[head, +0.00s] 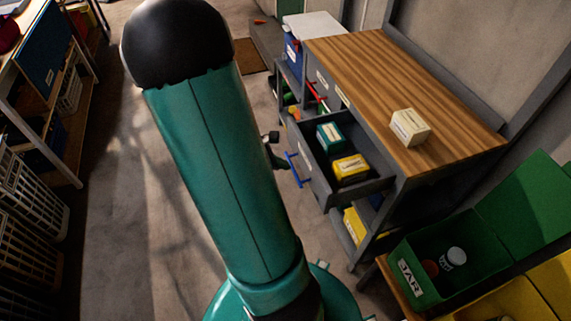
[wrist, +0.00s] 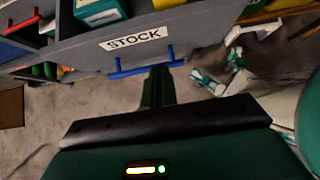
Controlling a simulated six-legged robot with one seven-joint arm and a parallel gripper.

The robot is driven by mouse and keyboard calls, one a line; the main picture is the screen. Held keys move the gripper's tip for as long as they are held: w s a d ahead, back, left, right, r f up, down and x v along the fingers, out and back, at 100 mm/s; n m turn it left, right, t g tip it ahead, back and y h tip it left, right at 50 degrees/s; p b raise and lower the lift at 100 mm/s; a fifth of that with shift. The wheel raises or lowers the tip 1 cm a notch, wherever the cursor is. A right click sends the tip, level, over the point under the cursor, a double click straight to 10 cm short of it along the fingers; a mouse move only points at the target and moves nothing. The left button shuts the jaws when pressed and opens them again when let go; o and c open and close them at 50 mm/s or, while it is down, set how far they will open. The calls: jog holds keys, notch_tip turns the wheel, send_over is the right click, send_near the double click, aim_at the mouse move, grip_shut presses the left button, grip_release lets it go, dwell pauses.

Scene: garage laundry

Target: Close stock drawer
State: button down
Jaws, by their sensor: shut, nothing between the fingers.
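The stock drawer (head: 318,184) is pulled out of the grey bench with the wooden top. It holds a teal box (head: 330,137) and a yellow box (head: 351,168). In the wrist view its grey front bears a STOCK label (wrist: 136,39) above a blue bar handle (wrist: 125,71); the handle also shows in the head view (head: 296,170). My gripper (wrist: 158,72) is shut and empty, its tips at the middle of the handle. I cannot tell whether they touch it. In the head view, my arm partly hides the gripper (head: 281,162).
The wooden bench top (head: 385,75) carries a small white-and-yellow box (head: 410,127). A green bin (head: 432,270) with an open lid stands at the lower right. White wire baskets (head: 30,210) line the left. The floor between is clear.

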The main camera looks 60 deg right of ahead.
aim_at(308, 173)
jog(key=x, duration=0.8)
jog(key=shift+d+f, duration=0.1)
jog(key=shift+f, duration=0.1)
jog(key=shift+s+d, duration=0.1)
